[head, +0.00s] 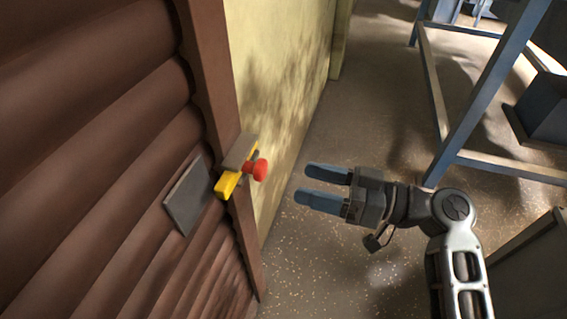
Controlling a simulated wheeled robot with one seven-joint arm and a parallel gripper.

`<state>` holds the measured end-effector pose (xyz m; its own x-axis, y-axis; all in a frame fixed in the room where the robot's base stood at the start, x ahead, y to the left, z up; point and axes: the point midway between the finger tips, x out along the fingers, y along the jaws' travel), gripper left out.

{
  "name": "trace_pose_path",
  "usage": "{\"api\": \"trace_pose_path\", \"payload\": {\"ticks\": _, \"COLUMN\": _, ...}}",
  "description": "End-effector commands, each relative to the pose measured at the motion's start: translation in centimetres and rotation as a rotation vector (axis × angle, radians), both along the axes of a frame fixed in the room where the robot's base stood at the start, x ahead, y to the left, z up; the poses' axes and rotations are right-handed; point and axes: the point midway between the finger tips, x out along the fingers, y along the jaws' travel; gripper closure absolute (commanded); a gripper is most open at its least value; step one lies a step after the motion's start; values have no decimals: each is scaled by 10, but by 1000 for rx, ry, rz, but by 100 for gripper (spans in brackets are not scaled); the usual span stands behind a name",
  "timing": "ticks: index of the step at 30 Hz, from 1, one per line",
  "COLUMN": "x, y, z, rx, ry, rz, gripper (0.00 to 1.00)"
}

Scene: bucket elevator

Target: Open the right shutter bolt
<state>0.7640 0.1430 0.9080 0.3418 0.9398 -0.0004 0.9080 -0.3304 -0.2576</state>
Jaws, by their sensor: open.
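The shutter bolt is a yellow bar (228,184) with a red knob (260,170) at its right side. It sits at the right edge of the brown slatted shutter (110,110), between a grey plate (187,196) on the slats and a grey-brown bracket (239,151) on the frame post. My gripper (312,186) is to the right of the red knob, apart from it. Its two blue fingers point left towards the bolt, open with nothing between them. How far the bar reaches into the bracket is partly hidden.
A pale yellow wall (285,90) runs back beside the shutter's brown post (212,75). A blue steel frame (490,100) stands at the right, with a dark box (541,115) by it. Speckled floor (365,120) is clear between wall and frame.

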Motion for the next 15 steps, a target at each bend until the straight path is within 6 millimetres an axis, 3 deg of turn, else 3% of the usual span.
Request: {"api": "trace_pose_path", "payload": {"ticks": 15, "x": 22, "y": 64, "z": 2, "rx": 0, "ry": 0, "rz": 4, "gripper": 31}}
